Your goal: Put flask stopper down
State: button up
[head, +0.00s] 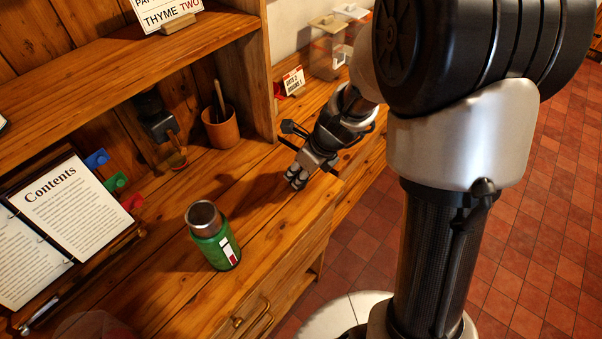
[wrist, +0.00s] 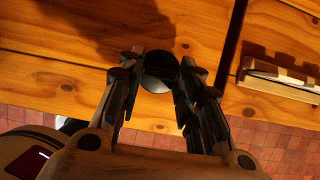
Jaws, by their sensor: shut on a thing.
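The green flask (head: 224,252) stands upright on the wooden counter, with a bare metal neck and a dark round top. My gripper (head: 296,180) is to the right of the flask and farther back, pointing down near the counter's right edge. In the wrist view my gripper (wrist: 160,85) is shut on the dark round flask stopper (wrist: 158,74), which sits between the fingertips. The stopper is over the counter boards. I cannot tell whether it touches them. In the head view the fingers mostly hide the stopper.
The wooden counter (head: 265,215) is clear between flask and gripper. An open binder (head: 70,205) lies at left, with coloured clips (head: 116,180) beside it. A small sign (head: 293,80) and clear box (head: 328,55) stand farther back.

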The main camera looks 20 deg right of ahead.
jog(key=shift+f, duration=0.15)
jog(key=o, duration=1.1)
